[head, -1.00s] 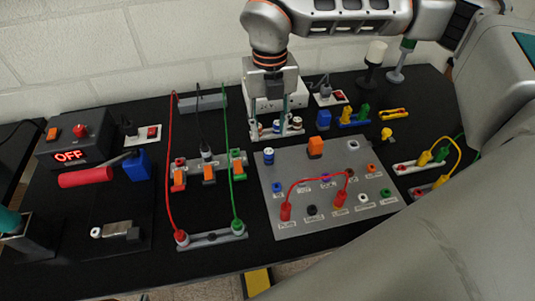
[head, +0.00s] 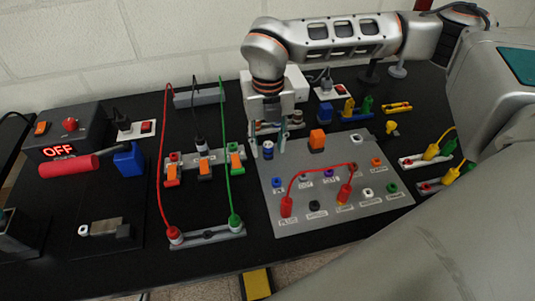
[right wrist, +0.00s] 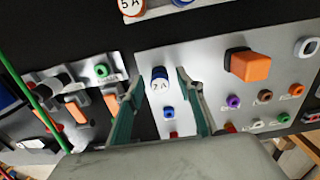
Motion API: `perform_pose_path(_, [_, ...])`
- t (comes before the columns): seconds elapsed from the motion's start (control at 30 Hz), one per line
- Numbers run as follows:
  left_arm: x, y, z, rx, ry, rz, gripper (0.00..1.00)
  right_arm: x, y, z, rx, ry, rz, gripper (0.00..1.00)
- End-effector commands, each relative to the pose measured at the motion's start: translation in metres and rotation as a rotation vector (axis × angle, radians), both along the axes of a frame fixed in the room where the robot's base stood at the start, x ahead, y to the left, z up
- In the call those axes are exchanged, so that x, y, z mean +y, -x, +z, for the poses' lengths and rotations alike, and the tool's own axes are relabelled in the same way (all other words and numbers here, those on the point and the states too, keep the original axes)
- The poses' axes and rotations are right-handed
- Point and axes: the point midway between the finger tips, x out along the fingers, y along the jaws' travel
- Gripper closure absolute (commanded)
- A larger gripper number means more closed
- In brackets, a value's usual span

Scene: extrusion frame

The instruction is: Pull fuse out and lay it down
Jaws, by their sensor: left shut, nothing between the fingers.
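The fuse (head: 268,150), a short white-and-blue cylinder, stands upright at the upper left of the grey panel (head: 330,214). It also shows in the right wrist view (right wrist: 160,78), marked with an "A" rating. My right gripper (head: 265,152) reaches down over it, open. In the right wrist view its teal-padded fingers (right wrist: 168,125) are apart, one on each side of the fuse, with visible gaps. My left gripper (head: 14,238) shows only partly at the left picture edge, shut and empty.
A fuse rack (head: 294,123) stands just behind the panel, partly hidden by my right gripper. A red lead (head: 318,170) arches over the panel. An orange block (head: 317,140) sits right of the fuse. Red and green leads (head: 228,170) stand to the left. Bare black table shows between.

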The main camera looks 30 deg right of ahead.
Motion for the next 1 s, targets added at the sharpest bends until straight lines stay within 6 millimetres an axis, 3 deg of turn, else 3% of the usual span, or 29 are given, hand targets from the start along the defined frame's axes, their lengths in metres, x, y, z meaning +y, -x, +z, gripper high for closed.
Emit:
perform_pose_path(0.4, [0.0038,0.0056,-0.0103,0.018,-0.009,0.003,1.0,-0.0001,-0.0003,-0.0019,-0.001,-0.001,0.0,0.63])
perform_pose_path(1.0, [0.0042,0.0048,-0.0105,0.015,-0.008,0.004,1.0,-0.0001,-0.0002,-0.002,-0.001,-0.001,0.0,0.63])
